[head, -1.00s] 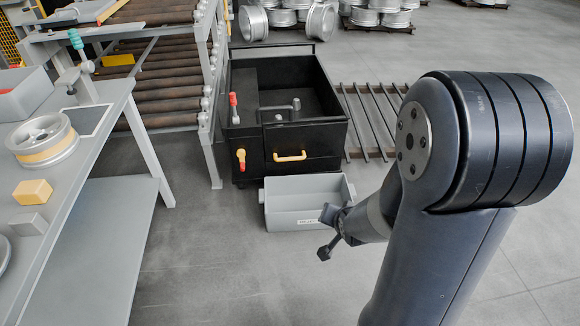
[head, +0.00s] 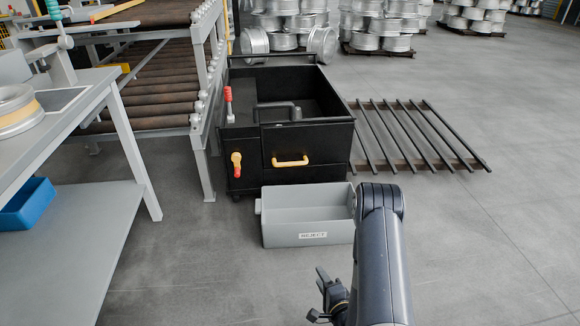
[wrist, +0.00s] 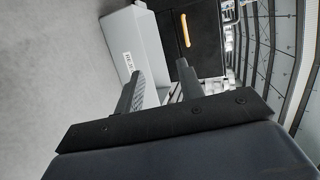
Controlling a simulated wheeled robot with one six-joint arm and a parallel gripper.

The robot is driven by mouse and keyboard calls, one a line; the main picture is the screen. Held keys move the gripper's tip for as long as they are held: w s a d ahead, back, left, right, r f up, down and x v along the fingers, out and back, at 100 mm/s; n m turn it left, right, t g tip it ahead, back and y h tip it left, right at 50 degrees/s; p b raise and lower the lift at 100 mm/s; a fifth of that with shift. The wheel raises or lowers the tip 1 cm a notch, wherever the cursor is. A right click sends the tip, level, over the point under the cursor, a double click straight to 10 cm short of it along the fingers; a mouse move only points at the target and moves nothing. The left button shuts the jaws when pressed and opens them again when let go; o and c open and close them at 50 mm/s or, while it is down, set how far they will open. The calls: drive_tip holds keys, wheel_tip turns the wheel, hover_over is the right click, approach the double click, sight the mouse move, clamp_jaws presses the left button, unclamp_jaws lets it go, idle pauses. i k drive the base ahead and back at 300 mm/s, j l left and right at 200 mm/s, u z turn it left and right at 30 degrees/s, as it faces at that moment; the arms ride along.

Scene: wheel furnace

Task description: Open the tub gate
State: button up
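The black tub (head: 340,135) stands on the floor in the middle of the head view. Its front panel (head: 325,150), which looks like the gate, is upright and appears closed, with a yellow bar handle (head: 290,161). The handle also shows in the wrist view (wrist: 185,30). A yellow and red lever (head: 237,163) sits on the tub's front left, and a red-gripped lever (head: 228,98) stands above it. My gripper (head: 325,294) is low in front of the grey bin, apart from the tub. In the wrist view my gripper (wrist: 160,72) has its fingers apart with nothing between them.
A grey bin (head: 285,222) with a label stands on the floor close before the tub. A workbench (head: 125,215) is at left, beside a roller conveyor (head: 160,90). A slatted rack (head: 420,138) lies right of the tub. The floor at right is clear.

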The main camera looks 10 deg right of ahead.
sight(290, 146)
drive_tip(key=i+l+u, duration=0.1)
drive_tip(key=i+l, duration=0.15)
drive_tip(key=i, duration=0.35)
drive_tip(key=i+l+u, duration=0.15)
drive_tip(key=i+l, duration=0.15)
drive_tip(key=i, duration=0.25)
drive_tip(key=i+l+u, duration=0.1)
drive_tip(key=i+l, duration=0.3)
drive_tip(key=i, duration=0.2)
